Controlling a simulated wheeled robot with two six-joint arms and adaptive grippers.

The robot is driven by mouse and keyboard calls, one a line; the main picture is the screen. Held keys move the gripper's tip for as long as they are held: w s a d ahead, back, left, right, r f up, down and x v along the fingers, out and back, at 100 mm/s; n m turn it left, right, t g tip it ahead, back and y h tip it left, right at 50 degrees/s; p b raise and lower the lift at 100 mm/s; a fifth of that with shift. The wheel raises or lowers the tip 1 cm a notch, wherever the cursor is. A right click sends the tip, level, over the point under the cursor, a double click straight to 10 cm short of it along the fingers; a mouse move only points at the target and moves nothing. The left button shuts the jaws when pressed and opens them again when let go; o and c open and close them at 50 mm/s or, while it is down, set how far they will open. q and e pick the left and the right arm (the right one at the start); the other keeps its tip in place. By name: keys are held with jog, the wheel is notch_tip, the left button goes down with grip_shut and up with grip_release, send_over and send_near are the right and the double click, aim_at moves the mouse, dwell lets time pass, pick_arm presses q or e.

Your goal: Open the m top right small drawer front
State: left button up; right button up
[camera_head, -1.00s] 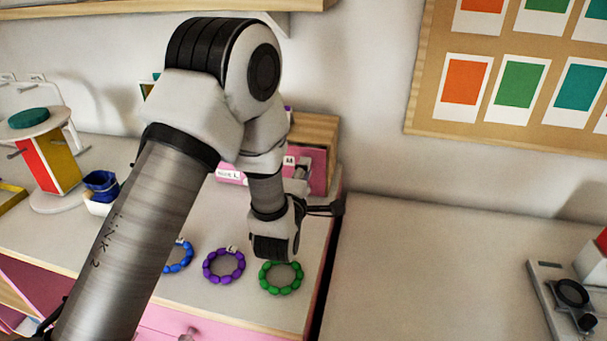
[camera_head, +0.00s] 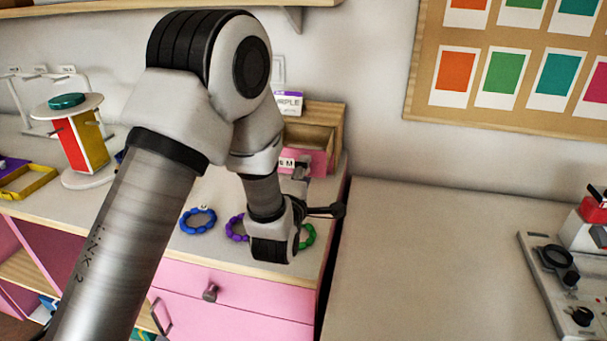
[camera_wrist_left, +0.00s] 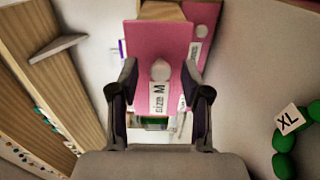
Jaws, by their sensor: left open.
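The small drawer front (camera_head: 317,158) is pink with a "size M" label, on a wooden cabinet (camera_head: 336,117) at the back of the counter. A wooden recess shows above it, and it seems to stand forward of the cabinet. In the left wrist view the pink drawer front (camera_wrist_left: 143,38) has a pale round knob (camera_wrist_left: 160,70) beside the label. A second pink face (camera_wrist_left: 205,30) shows behind it. My left gripper (camera_wrist_left: 161,82) is open, with a finger on either side of the knob and gaps visible. In the head view my left gripper (camera_head: 301,170) is partly hidden. My right gripper is not in view.
Blue (camera_head: 198,221), purple (camera_head: 234,228) and green (camera_head: 309,236) bead rings lie on the counter, partly under my arm. A "PURPLE" card (camera_head: 288,103) stands by the cabinet. A red and yellow stand (camera_head: 85,142) is at left. The right table (camera_head: 430,260) is mostly clear.

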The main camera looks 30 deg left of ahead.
pick_arm(q)
jog(key=v, duration=0.7)
jog(key=shift+s, duration=0.15)
dwell(0.3)
